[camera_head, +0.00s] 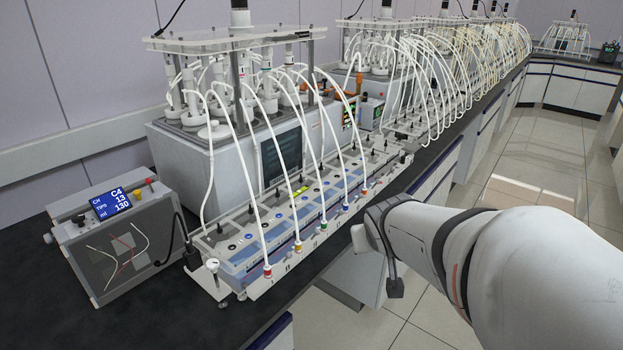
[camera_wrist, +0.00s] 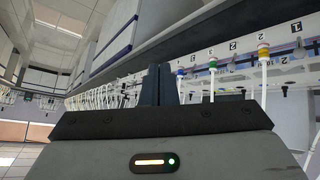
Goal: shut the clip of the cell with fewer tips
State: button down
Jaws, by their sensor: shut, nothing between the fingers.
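A long bench unit (camera_head: 262,243) holds a row of cells along its front, with white tubes ending in coloured collars: red (camera_head: 267,271), yellow (camera_head: 298,246), green (camera_head: 323,226) and blue (camera_head: 345,207). A display box (camera_head: 113,203) at left reads CH C4, TIPS 13, ml 130. The clips are too small to tell open from shut. My gripper (camera_wrist: 161,84) is shut and empty in the wrist view, below and in front of the row. There the yellow (camera_wrist: 263,52), green (camera_wrist: 212,65) and blue (camera_wrist: 180,72) collars show to its right. In the head view its fingers are hidden.
A reactor box (camera_head: 210,165) with bottles and arching tubes stands behind the unit. More such sets (camera_head: 440,60) line the dark bench (camera_head: 150,310) into the distance. The tiled floor aisle (camera_head: 500,200) at right is open.

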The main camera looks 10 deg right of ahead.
aim_at(362, 197)
jog(key=w+d+f+n+t+y+b, duration=0.3)
jog(key=w+d+f+t+y+b, duration=0.1)
jog(key=w+d+t+b, duration=0.3)
jog(key=shift+w+d+f+n+t, duration=0.15)
jog(key=shift+w+d+n+t, duration=0.25)
jog(key=shift+w, duration=0.3)
jog(key=shift+w, duration=0.15)
jog(key=w+f, duration=0.1)
jog(key=w, duration=0.3)
jog(key=w+b, duration=0.1)
jog(key=w, duration=0.4)
jog(key=w+f+b, duration=0.1)
jog(key=w, duration=0.3)
jog(key=shift+w+a+f, duration=0.25)
jog(key=shift+a+f, duration=0.05)
jog(key=shift+a, duration=0.1)
